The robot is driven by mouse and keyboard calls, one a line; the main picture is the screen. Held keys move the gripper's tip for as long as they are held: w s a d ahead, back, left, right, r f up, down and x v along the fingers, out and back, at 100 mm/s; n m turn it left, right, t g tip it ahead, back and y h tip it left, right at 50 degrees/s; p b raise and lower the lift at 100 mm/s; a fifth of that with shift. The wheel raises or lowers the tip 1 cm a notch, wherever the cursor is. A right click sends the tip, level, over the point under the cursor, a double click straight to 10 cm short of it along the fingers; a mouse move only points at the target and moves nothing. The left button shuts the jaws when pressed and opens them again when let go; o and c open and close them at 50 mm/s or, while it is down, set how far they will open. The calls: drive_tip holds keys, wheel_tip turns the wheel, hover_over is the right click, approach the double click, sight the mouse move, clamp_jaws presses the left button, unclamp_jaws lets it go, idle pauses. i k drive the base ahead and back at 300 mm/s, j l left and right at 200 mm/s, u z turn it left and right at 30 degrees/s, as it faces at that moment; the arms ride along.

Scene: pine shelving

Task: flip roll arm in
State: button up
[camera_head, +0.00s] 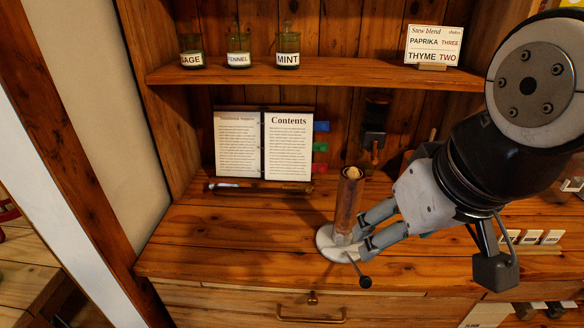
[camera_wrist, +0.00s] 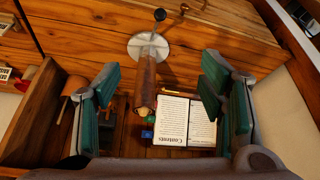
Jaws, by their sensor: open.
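A stand with a round white base (camera_head: 328,243) is on the wooden counter, carrying an upright brown roll (camera_head: 348,200) with a pale top end. A thin arm ending in a dark ball knob (camera_head: 365,282) sticks out at the front of the base, toward the counter edge. My gripper (camera_head: 364,232) is open, just right of the roll, low over the base. In the wrist view the roll (camera_wrist: 146,80) shows between the two spread green-padded fingers, and the knob (camera_wrist: 160,14) lies beyond the base. I cannot tell whether a finger touches the roll or the arm.
An open book (camera_head: 265,145) with coloured tabs stands behind, with a dark rod (camera_head: 260,187) lying before it. Labelled jars (camera_head: 239,50) and a card (camera_head: 433,45) are on the shelf above. A drawer handle (camera_head: 312,319) is below the counter edge. The counter left of the stand is clear.

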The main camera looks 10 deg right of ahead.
sight(366, 282)
drive_tip(key=k+j, duration=0.95)
drive_tip(key=j, duration=0.15)
